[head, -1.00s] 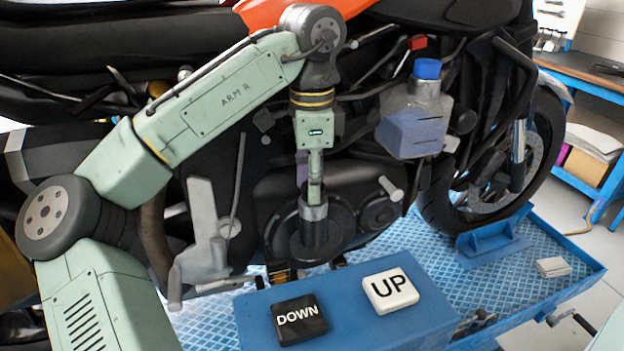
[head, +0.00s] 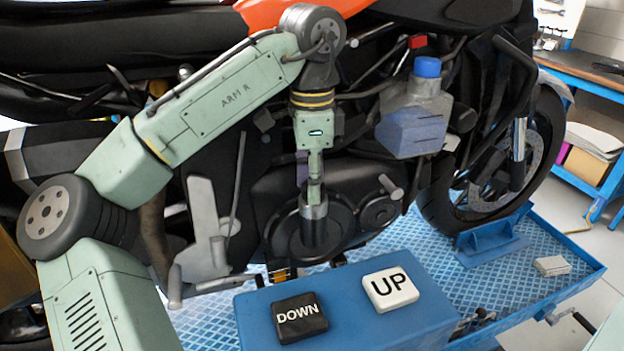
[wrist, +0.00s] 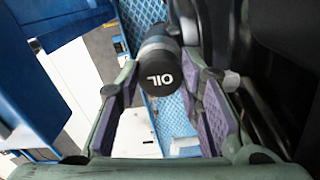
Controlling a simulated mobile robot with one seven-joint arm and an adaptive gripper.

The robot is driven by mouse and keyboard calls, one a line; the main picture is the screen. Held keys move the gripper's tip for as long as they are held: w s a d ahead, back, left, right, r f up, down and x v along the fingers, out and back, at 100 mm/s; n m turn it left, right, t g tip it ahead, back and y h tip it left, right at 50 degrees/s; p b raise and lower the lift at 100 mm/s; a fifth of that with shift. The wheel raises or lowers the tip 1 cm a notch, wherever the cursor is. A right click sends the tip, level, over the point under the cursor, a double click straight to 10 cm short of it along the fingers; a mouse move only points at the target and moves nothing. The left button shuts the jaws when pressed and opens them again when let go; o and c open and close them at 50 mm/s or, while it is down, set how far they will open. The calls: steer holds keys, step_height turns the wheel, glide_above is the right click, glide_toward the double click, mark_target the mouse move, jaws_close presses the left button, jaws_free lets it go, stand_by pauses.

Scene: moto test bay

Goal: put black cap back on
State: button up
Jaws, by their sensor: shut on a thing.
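The black cap (wrist: 162,92), marked OIL on its end, sits between the purple-padded fingers in the wrist view. My gripper (head: 315,192) is shut on it, pointing down in front of the engine. In the head view my finger hides most of the cap. Right below is a grey metal collar (head: 314,212) on a black upright neck (head: 314,233), which rises by the round engine cover. The collar (wrist: 160,47) also shows behind the cap, roughly in line with it. I cannot tell whether the cap is fully seated.
A blue box with a black DOWN button (head: 299,318) and a white UP button (head: 390,290) stands below in front. A translucent reservoir with a blue cap (head: 427,68) is close on the right. A metal peg (head: 390,187) juts out nearby.

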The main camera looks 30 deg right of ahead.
steer(key=shift+f, duration=0.1)
stand_by(0.4)
steer(key=o, duration=1)
steer(key=shift+c, duration=1.1)
steer(key=shift+o, duration=1.1)
steer(key=shift+o, duration=1.2)
steer(key=shift+w+r, duration=0.1)
steer(key=shift+r, duration=3.45)
